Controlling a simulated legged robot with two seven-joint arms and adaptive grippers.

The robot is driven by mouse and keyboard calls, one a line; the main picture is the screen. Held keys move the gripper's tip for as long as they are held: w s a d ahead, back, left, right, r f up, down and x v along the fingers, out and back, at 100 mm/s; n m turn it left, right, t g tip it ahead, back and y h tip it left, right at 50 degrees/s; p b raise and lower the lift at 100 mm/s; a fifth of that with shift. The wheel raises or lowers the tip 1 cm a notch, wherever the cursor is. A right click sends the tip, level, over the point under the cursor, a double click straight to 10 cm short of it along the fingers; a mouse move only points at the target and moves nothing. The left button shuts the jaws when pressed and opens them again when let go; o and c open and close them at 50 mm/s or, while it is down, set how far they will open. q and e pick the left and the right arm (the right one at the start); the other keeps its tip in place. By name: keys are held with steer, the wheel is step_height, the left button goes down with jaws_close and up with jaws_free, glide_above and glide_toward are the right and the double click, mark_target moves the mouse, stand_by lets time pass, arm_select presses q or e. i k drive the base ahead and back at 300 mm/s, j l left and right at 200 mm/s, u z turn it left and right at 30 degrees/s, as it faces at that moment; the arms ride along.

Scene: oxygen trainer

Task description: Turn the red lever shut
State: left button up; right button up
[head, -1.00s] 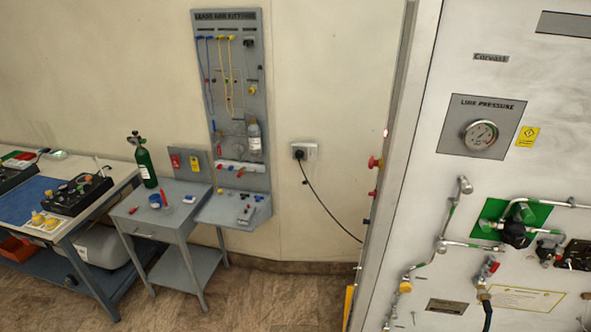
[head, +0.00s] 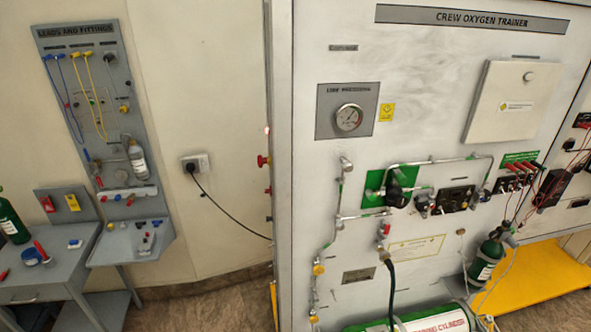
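The crew oxygen trainer panel (head: 300,100) fills the right of the head view. A small valve with a red lever (head: 385,229) sits low on the panel, at the top of a dark hose (head: 391,285). Its exact angle is too small to tell. Metal piping (head: 345,214) runs to its left, and a black regulator on a green plate (head: 373,193) is above it. Red knobs (head: 263,160) stick out from the panel's left side edge. Neither of my grippers is in view.
A green cylinder (head: 430,320) lies below the panel, and another (head: 488,262) stands at right by a yellow platform (head: 545,270). A fittings board (head: 85,95) and grey tables (head: 45,280) stand at left. A black cord (head: 230,215) hangs from a wall socket.

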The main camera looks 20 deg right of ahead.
mark_target(386, 231)
steer(key=i+l+z, duration=0.1)
steer(key=l+z, duration=0.15)
steer(key=l, duration=0.15)
steer(key=i+l+z, duration=0.2)
steer(key=l, duration=0.15)
steer(key=i+l+z, duration=0.1)
steer(key=l+z, duration=0.15)
steer(key=i+l+z, duration=0.2)
steer(key=l, duration=0.2)
